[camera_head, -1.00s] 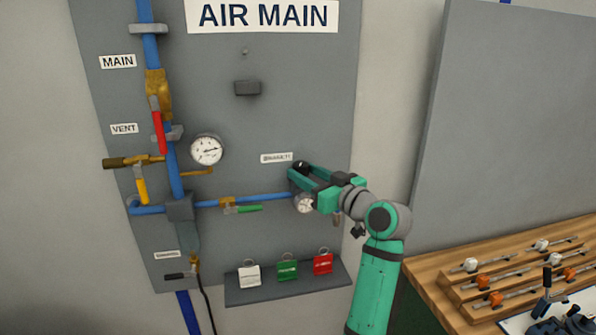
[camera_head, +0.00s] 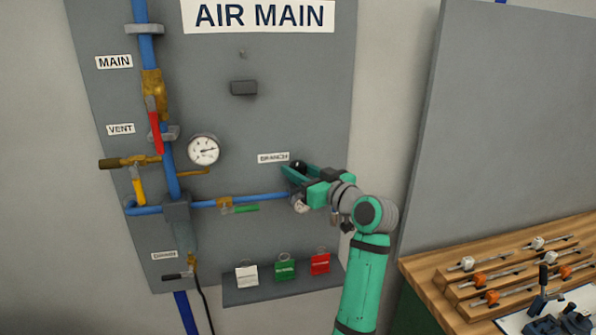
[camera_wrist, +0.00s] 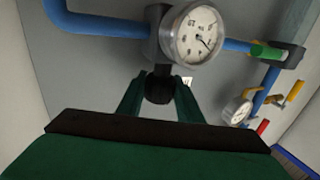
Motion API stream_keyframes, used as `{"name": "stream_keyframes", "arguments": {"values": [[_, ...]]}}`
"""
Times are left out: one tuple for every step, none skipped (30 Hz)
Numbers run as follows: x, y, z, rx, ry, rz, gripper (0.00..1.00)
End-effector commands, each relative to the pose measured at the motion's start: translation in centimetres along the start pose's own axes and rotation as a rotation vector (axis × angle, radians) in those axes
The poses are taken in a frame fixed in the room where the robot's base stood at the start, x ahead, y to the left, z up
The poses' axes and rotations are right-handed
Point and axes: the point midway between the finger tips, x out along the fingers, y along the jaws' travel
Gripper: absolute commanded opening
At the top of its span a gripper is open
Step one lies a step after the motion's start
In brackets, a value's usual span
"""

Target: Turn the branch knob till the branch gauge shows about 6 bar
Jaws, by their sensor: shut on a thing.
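My gripper (camera_head: 296,171) is shut on the dark branch knob (camera_wrist: 159,88), which sits between its two green fingers in the wrist view. In the head view the knob (camera_head: 300,165) shows as a dark shape at the fingertips, just below the BRANCH label (camera_head: 273,157). The branch gauge (camera_wrist: 197,35) is a round white dial right beside the knob in the wrist view, seen upside down. Its dark needle is visible, but the exact reading is too small to tell. In the head view the branch gauge (camera_head: 300,205) is mostly hidden behind my gripper.
A larger gauge (camera_head: 204,149), a red-handled main valve (camera_head: 154,125) and a yellow vent handle (camera_head: 139,190) are on the panel's left. A green-handled valve (camera_head: 238,208) is on the branch pipe. A wooden bench (camera_head: 420,268) stands right.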

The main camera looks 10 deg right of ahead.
Motion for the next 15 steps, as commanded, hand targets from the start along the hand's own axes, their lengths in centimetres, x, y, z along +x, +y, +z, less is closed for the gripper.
{"name": "stream_keyframes", "arguments": {"values": [[0.09,-0.11,0.07,-0.001,-0.001,0.011,0.1],[0.1,-0.11,0.07,-0.002,-0.001,0.021,0.1],[0.11,-0.13,0.05,-0.001,0.0,0.036,0.1],[0.11,-0.12,0.04,-0.002,0.0,0.051,0.1],[0.1,-0.15,0.01,-0.003,0.001,0.065,0.1],[0.11,-0.15,0.03,-0.002,0.0,0.088,0.1],[0.11,-0.15,0.05,-0.003,0.0,0.107,0.1],[0.12,-0.16,0.04,-0.003,0.0,0.128,0.1],[0.17,-0.22,0.06,-0.003,0.0,0.156,0.1],[0.19,-0.27,0.02,-0.003,0.001,0.178,0.1],[0.2,-0.28,0.0,-0.003,0.001,0.202,0.1],[0.22,-0.29,-0.02,-0.004,0.002,0.236,0.1],[0.26,-0.35,-0.02,-0.004,0.002,0.261,0.1],[0.3,-0.4,0.02,-0.002,0.001,0.285,0.1],[0.27,-0.36,0.01,-0.003,0.001,0.321,0.1]]}}
